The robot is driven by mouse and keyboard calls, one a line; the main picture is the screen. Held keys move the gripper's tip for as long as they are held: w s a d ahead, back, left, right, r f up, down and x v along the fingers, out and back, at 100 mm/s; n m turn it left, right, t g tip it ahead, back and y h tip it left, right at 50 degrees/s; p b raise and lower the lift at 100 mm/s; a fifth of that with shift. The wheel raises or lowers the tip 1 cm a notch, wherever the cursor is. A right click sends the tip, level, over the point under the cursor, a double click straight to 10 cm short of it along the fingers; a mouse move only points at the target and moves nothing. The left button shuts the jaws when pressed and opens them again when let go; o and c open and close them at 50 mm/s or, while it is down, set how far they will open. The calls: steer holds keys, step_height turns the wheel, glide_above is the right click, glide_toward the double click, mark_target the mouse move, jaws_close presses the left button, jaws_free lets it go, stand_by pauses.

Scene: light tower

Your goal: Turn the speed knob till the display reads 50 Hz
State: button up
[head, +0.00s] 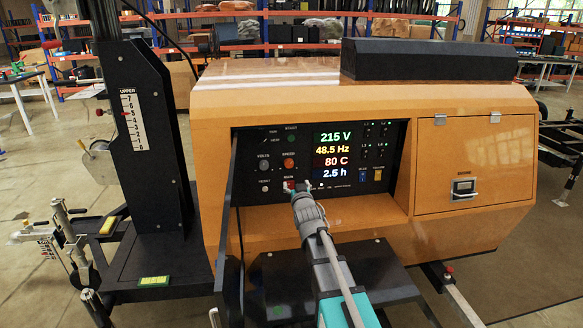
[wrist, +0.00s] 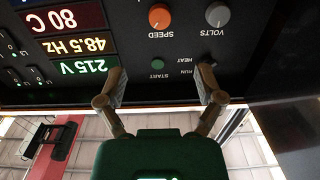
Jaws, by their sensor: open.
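The orange speed knob (head: 289,163) is on the black control panel (head: 250,147), right of the grey volts knob (head: 263,164). The display (head: 332,155) reads 215 V, 48.5 Hz, 80 C and 2.5 h. My gripper (head: 299,184) is in front of the panel, below the speed knob in the head view. In the wrist view, where the panel is upside down, my gripper (wrist: 160,80) has its fingers spread with nothing between them. The speed knob (wrist: 159,16) shows near the top edge, beyond the fingertips. I cannot tell whether the fingers touch the panel.
A green start button (wrist: 157,64) shows between the fingertips, and a heat/run switch (wrist: 206,65) is close to the right fingertip. A dark open door (head: 230,215) stands at the panel's left side. A black mast (head: 147,130) rises further left.

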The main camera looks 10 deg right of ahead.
mark_target(290, 165)
steer(key=w, duration=1.3)
steer(key=shift+w, duration=0.2)
steer(key=c, duration=1.1)
steer(key=shift+d, duration=0.25)
steer(key=shift+a, duration=0.2)
steer(key=shift+c, duration=0.3)
steer(key=shift+w, duration=0.1)
